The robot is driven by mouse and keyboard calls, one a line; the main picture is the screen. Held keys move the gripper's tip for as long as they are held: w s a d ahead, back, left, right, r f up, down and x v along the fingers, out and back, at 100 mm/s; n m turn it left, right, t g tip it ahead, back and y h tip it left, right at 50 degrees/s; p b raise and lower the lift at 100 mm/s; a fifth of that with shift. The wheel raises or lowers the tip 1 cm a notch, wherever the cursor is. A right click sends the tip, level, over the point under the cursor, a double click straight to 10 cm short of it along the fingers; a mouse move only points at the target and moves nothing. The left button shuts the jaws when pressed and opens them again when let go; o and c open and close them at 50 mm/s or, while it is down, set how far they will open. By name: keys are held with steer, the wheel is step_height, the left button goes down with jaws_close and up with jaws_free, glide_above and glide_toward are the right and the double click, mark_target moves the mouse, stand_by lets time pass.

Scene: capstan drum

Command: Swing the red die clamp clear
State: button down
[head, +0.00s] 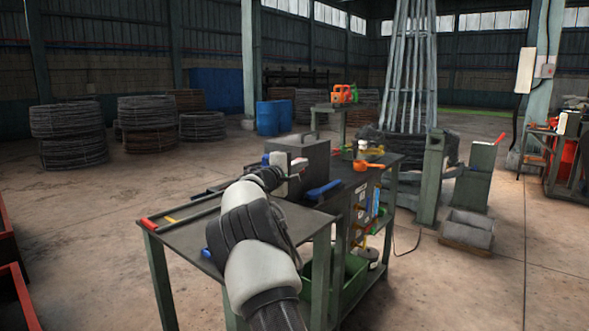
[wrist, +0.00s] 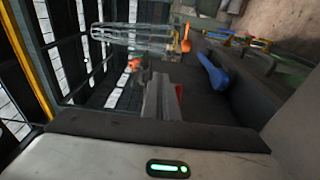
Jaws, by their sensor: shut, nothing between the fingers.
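A grey box with a top handle (head: 308,154) stands on the dark bench. My gripper (head: 294,172) is at the front of this box, shut and holding nothing. In the wrist view, a narrow red strip (wrist: 180,94) shows beside grey upright parts, just beyond my palm. I cannot tell whether this strip is the red die clamp or part of my fingers. My gripper and arm hide part of the box front. Whether the gripper touches the box cannot be told.
A blue-handled tool (head: 323,190) lies right of the gripper; it also shows in the wrist view (wrist: 211,72). A red-ended bar (head: 149,223) lies at the bench's left. An orange tool (head: 368,165) lies farther back. Open floor (head: 110,195) is at left.

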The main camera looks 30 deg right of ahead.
steer(key=shift+x, duration=0.8)
steer(key=shift+w, duration=0.15)
stand_by(0.4)
